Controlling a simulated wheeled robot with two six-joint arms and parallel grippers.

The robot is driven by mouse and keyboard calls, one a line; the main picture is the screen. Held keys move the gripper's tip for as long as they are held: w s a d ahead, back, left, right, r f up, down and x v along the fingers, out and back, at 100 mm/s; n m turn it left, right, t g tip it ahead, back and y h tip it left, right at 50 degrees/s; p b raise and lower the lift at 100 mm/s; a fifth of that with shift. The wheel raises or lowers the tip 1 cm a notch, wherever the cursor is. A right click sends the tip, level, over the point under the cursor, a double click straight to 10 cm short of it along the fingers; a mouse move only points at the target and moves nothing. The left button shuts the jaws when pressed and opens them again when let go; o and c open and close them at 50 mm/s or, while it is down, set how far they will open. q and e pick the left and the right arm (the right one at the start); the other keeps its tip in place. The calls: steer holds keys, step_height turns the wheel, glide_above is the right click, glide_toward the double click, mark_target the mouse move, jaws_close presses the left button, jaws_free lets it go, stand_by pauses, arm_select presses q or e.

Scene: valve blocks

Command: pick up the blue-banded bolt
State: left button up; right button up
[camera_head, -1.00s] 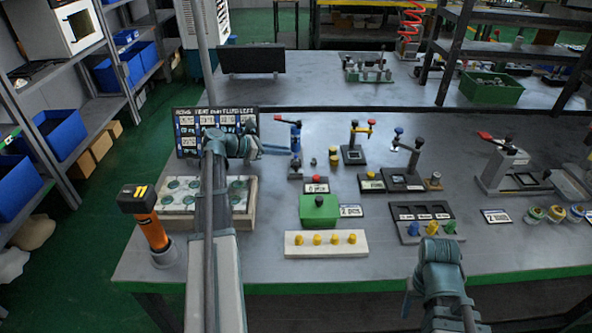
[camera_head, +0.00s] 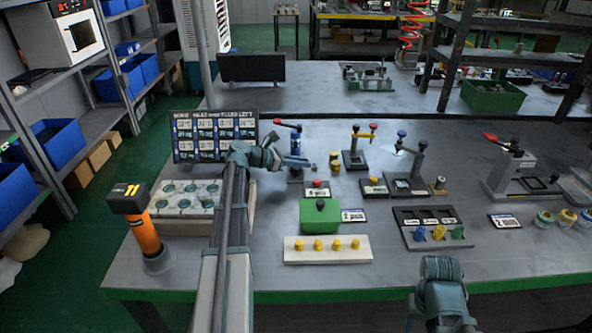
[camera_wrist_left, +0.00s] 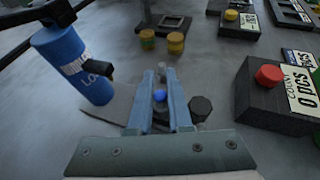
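My left gripper (camera_head: 298,162) reaches right, low over the table beside the red-handled clamp. In the left wrist view its two fingers (camera_wrist_left: 161,76) stand apart. A small piece with a blue top, seemingly the blue-banded bolt (camera_wrist_left: 160,96), shows in the gap between them; I cannot tell whether they touch it. In the head view that bolt is hidden or too small to make out. My right gripper (camera_head: 440,268) is at the front right, fingers not distinguishable.
A dark, black-topped piece (camera_wrist_left: 200,108) stands close right of the fingers. A blue cylinder (camera_wrist_left: 70,62) stands left. The black count block (camera_wrist_left: 272,95) with a red button is at right. A green box (camera_head: 320,215) and white strip with yellow pegs (camera_head: 328,250) lie nearer the front.

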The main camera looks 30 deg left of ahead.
arm_select(q)
jaws_close()
steer(key=shift+r, duration=0.2)
stand_by(0.3)
steer(key=shift+r+p, duration=0.7)
steer(key=shift+p, duration=0.2)
steer(key=shift+s+d+r+p, duration=0.1)
steer(key=shift+s+r+p, duration=0.05)
steer(key=shift+r+p, duration=0.45)
steer(key=shift+s+d+r+p, duration=0.1)
steer(key=shift+r+p, duration=0.5)
steer(key=s+d, duration=0.2)
steer(key=s, duration=0.2)
steer(key=s+d, duration=0.3)
steer(key=s, duration=0.2)
steer(key=s+d+r+p, duration=0.1)
steer(key=s+d, duration=0.1)
steer(key=s, duration=0.2)
steer(key=shift+s+d, duration=0.2)
steer(key=shift+d, duration=0.15)
step_height(320, 180, up, 12)
steer(key=p, duration=1.2)
